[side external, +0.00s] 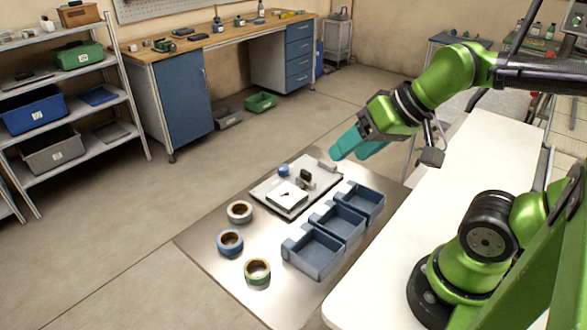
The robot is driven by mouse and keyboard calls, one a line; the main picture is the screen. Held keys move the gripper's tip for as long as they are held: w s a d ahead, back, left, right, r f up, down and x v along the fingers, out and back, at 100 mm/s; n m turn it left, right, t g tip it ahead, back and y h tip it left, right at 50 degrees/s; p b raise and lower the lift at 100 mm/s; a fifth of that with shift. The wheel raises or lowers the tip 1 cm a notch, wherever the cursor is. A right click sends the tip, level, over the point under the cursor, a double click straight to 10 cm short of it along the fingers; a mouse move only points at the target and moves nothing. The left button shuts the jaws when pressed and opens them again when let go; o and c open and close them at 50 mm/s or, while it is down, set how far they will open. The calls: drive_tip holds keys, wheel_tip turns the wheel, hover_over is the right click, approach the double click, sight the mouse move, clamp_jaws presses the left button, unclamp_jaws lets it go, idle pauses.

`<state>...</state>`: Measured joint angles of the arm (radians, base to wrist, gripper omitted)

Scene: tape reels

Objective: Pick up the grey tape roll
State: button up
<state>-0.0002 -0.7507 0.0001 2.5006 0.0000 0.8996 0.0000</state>
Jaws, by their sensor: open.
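The grey tape roll (239,211) looks pale, with a brown core. It lies flat on the metal work surface (213,262), left of the board and the blue trays. A blue tape roll (230,242) lies just in front of it and a green tape roll (257,271) lies nearer the camera. My gripper (345,150), with teal fingers, is open and raised above the far right end of the work surface. It is well away from the grey roll, up and to the right. I see nothing between its fingers.
Several blue open trays (317,254) stand in a row right of the rolls. A light board (267,187) behind them bears a white square piece, a small blue item and a dark item. A white table (440,190) borders the right side. Space left of the rolls is clear.

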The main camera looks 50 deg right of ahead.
idle(0.4)
drive_tip(key=o, duration=0.7)
